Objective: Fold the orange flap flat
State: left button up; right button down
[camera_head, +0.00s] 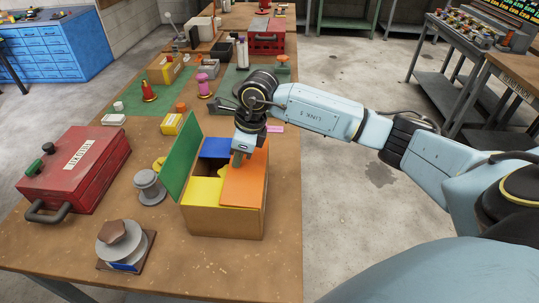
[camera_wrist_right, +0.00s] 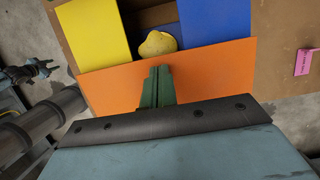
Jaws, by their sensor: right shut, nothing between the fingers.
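An open cardboard box (camera_head: 222,222) stands on the wooden table. Its orange flap (camera_head: 243,187) leans inward over the right part of the opening; I cannot tell whether it is fully flat. It also shows in the right wrist view (camera_wrist_right: 215,85). The yellow flap (camera_head: 205,191) at the front and the blue flap (camera_head: 215,147) at the back lie folded in. The green flap (camera_head: 182,155) stands up at the left. My right gripper (camera_head: 238,159) is shut and empty, its tips at the orange flap's inner edge. My left gripper (camera_wrist_right: 42,68) shows small and dark.
A yellow lump (camera_wrist_right: 157,43) lies inside the box. A red toolbox (camera_head: 75,172), a grey spool (camera_head: 148,186) and a disc-topped stand (camera_head: 125,245) are left of the box. Open floor lies to the right.

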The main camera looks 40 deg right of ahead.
jog(key=shift+f, duration=0.2)
notch_tip(320, 180, up, 7)
jog(key=p, duration=0.4)
dwell(0.3)
jog(key=b+v, duration=0.1)
jog(key=v, duration=1.2)
jog(key=shift+r, duration=0.3)
jog(key=shift+s+f, duration=0.1)
